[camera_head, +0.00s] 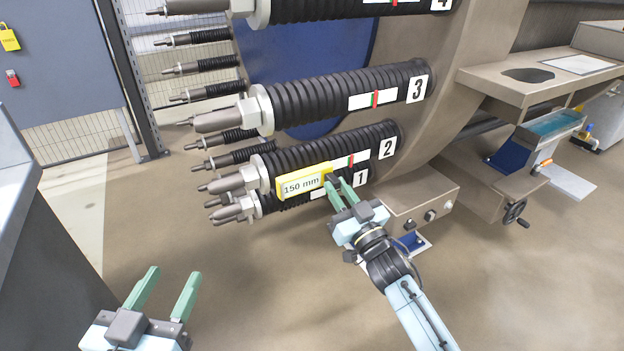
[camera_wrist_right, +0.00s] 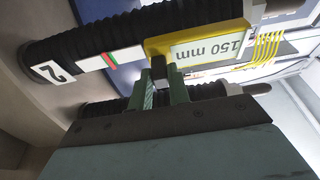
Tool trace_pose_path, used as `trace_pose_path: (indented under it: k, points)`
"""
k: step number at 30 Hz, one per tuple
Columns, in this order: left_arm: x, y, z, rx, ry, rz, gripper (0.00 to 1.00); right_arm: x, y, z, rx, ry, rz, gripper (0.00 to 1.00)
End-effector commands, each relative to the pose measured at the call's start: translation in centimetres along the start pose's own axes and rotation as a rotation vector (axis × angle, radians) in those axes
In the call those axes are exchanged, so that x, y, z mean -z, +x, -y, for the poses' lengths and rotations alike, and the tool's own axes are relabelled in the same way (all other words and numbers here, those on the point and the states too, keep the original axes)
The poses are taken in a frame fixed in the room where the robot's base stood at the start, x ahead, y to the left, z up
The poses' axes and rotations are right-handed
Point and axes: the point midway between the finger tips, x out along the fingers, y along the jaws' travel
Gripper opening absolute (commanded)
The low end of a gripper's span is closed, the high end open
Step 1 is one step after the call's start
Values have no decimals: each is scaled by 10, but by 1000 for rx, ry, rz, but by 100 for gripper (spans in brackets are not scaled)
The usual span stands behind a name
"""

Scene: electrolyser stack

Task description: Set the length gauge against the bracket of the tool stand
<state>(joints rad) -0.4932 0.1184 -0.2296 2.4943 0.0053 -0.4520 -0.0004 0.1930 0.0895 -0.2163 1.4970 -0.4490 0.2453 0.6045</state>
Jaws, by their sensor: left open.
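The length gauge (camera_head: 303,184) is a yellow block with a "150 mm" label. It lies along the black ribbed cylinder number 2 (camera_head: 330,146), near its lower front side; I cannot tell whether they touch. My right gripper (camera_head: 341,189) has its green fingers at the gauge's right end. In the right wrist view the gauge (camera_wrist_right: 200,40) stands before the fingers, with its dark grip block (camera_wrist_right: 159,70) between them. My left gripper (camera_head: 168,290) is open and empty at the lower left. I cannot make out the tool stand's bracket.
Ribbed cylinder number 3 (camera_head: 335,97) is above, cylinder number 1 (camera_head: 355,181) below, with metal rod ends pointing left. A beige control box (camera_head: 420,197) sits right of the right gripper. A bench (camera_head: 535,75) and handwheel (camera_head: 514,210) stand farther right. The floor in front is clear.

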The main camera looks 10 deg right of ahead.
Motion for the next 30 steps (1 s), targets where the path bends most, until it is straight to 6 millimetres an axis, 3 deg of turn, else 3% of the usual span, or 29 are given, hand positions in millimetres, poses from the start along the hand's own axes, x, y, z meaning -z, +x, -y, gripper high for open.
trace_pose_path:
  k: [1, 2, 6, 30]
  points:
    - [0, 0, 0, 0, 0, 0, 49, 0, 0, 0, 0, 0, 0, 0]
    - [0, 0, 0, 0, 0, 0, 49, 1, 0, 0, 1, 1, -2, 17]
    - [0, 0, 0, 0, 0, 0, 49, 1, 0, 0, 1, 0, -2, 0]
    - [16, -1, 0, 0, 0, 1, 49, 8, -21, 0, 0, 1, -2, 0]
